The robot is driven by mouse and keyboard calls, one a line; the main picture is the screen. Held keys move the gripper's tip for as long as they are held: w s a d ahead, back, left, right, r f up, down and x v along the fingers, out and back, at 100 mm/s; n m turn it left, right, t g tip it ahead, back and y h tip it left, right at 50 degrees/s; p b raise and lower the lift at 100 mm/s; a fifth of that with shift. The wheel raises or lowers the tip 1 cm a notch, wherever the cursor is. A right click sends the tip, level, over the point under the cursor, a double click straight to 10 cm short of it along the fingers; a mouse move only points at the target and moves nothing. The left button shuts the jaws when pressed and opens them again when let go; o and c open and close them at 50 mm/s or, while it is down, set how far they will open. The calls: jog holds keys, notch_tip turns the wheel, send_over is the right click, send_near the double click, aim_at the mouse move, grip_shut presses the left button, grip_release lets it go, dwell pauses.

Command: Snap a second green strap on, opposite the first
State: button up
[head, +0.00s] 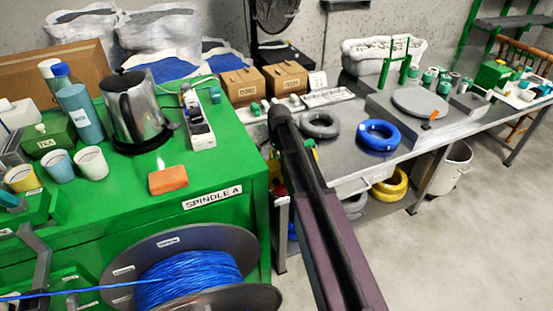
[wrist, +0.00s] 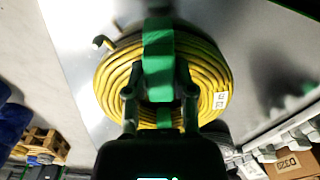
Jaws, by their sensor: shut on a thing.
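In the wrist view a yellow cable coil (wrist: 110,78) with a white label lies on a shiny grey surface, a loose end at its upper left. A broad green strap (wrist: 158,65) stands across the coil's upper part, between the fingers of my gripper (wrist: 159,98). The fingers are shut on this strap. A second green piece (wrist: 164,118) shows lower on the coil, partly hidden by the gripper. I cannot tell whether the held strap is seated around the cable. In the head view my arm hides the gripper.
A grey coil (head: 319,125) and a blue coil (head: 378,135) lie on the metal table to the right of my arm. Another yellow coil (head: 390,187) is on the lower shelf. Cardboard boxes (head: 242,85) stand behind. A blue cable spool (head: 190,278) is in front.

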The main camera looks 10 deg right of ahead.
jog(key=shift+f, duration=0.15)
dwell(0.4)
jog(key=o, duration=1)
jog(key=shift+o, duration=0.2)
jog(key=shift+r+p, duration=3.4)
jog(key=shift+r, duration=0.15)
